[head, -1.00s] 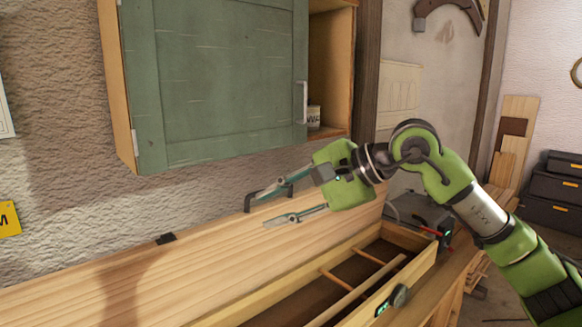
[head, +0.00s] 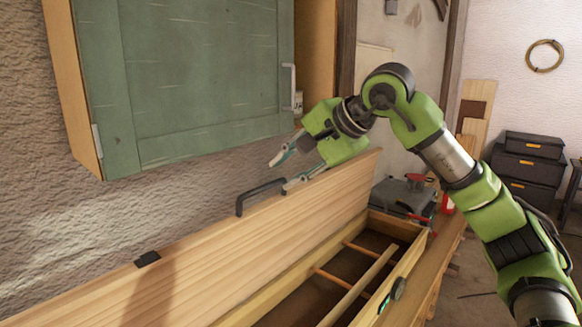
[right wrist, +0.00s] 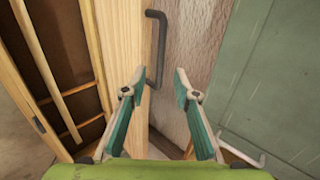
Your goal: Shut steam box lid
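The steam box lid (head: 215,262) is a long wooden board standing raised at the back of the open steam box (head: 262,303). A dark handle (head: 258,196) sits on the lid's top edge; it also shows in the right wrist view (right wrist: 157,48). My right gripper (head: 279,172) is open and empty, just above and right of the handle. In the right wrist view its fingertips (right wrist: 159,85) are spread, with the handle ahead of them, and the handle is not clasped. My left gripper is not in view.
A green wall cabinet (head: 190,70) with a pale handle hangs above the lid. Wooden slats (head: 345,290) lie inside the box. A grey machine (head: 402,197) stands beyond the box's right end. Black cases (head: 528,165) are at the far right.

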